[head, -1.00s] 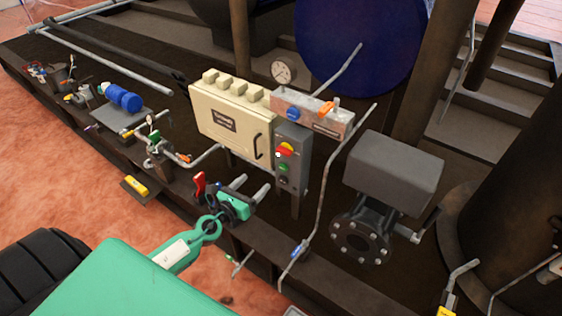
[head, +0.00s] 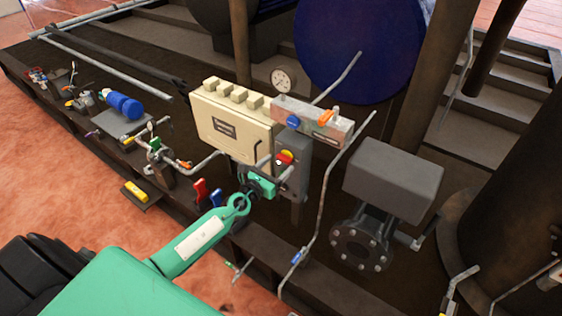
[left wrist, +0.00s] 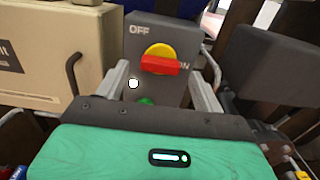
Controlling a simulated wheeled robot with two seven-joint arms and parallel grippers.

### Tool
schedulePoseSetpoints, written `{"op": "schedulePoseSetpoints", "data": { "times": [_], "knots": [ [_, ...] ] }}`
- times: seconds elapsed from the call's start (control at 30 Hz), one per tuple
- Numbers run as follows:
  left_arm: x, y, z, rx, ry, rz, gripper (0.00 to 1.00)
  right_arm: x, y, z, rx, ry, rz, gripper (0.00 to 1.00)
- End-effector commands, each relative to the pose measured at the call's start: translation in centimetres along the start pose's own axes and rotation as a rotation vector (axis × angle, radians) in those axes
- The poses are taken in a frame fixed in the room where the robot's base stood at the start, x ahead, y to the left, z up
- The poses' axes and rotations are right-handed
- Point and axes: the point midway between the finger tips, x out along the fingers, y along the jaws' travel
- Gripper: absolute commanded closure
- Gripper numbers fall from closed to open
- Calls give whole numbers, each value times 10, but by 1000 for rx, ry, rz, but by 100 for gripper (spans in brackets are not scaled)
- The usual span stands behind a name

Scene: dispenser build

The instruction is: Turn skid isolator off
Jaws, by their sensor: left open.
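The skid isolator is a yellow disc with a red bar handle (left wrist: 160,62) on a dark grey panel (left wrist: 148,32) marked OFF at upper left and ON at right. The red bar lies nearly level, its right end beside ON. In the head view the knob (head: 285,157) shows just beyond my left gripper (head: 273,160). In the left wrist view my left gripper (left wrist: 162,78) is open, with one finger on each side of the knob's lower part. I cannot tell whether they touch it. A green button (left wrist: 146,101) below the knob is partly hidden by the gripper. My right gripper is not in view.
A cream box with a handle (head: 231,124) stands left of the panel. A metal bar with blue and orange valve handles (head: 312,118) sits above it. A bent pipe (head: 327,200) rises at right, near a grey box-topped flanged unit (head: 393,180). Red and blue levers (head: 201,190) are below left.

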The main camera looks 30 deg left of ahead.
Motion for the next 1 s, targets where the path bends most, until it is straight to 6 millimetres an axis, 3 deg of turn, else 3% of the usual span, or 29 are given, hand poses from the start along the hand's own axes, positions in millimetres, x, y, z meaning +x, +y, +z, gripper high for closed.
{"op": "schedulePoseSetpoints", "data": {
  "times": [0.23,0.6,0.63,0.83,1.0],
  "knots": [
    [24,0,0,-2,-1,0,31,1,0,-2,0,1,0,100],
    [28,0,0,-1,0,0,31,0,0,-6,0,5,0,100],
    [28,0,0,-1,0,0,33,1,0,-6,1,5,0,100],
    [28,0,0,-2,0,0,72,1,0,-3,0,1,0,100],
    [28,0,0,-5,0,0,76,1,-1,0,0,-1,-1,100]
  ]
}}
